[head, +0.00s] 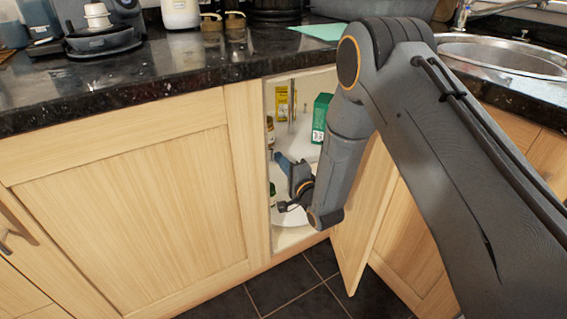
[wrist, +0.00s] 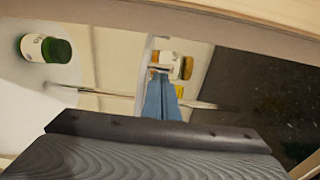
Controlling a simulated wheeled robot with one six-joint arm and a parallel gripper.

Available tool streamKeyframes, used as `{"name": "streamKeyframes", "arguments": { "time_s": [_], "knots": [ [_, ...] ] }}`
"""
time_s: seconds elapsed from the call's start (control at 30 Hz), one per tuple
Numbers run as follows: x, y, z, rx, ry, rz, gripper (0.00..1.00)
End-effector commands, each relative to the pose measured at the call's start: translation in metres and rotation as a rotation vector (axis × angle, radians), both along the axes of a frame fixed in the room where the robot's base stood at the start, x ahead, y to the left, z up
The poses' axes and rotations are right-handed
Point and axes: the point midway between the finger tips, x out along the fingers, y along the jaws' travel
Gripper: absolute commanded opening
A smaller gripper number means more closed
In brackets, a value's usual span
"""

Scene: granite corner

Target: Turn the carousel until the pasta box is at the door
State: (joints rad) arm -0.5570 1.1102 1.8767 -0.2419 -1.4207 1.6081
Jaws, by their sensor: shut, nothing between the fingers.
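The carousel's pale round shelf (head: 293,218) shows inside the open corner cabinet, partly behind my arm. A yellow box (head: 282,103) and a green box (head: 321,117) stand deeper in the cabinet; I cannot read which is the pasta box. My gripper (head: 281,160) reaches into the door opening, below the yellow box and to the left of the green one. Its blue fingers (wrist: 162,100) are shut and empty. In the wrist view they point toward a jar with amber contents (wrist: 172,65) and a thin metal rod; contact is unclear.
The open cabinet door (head: 362,215) stands right of the opening, close to my arm. The dark granite counter (head: 180,75) overhangs above. The floor (head: 290,295) in front shows clear.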

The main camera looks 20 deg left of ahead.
Motion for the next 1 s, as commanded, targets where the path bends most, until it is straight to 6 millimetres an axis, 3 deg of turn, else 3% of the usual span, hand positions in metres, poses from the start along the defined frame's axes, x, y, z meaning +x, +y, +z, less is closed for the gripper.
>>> {"name": "streamKeyframes", "arguments": {
  "time_s": [0.27, 0.6, 1.0],
  "knots": [
    [-0.001, 0.005, 0.000, 0.000, 0.000, 0.003, 0.00],
    [-0.004, 0.058, 0.000, 0.000, -0.001, 0.007, 0.00],
    [-0.003, 0.057, 0.000, 0.000, 0.000, 0.004, 0.00]
  ]
}}
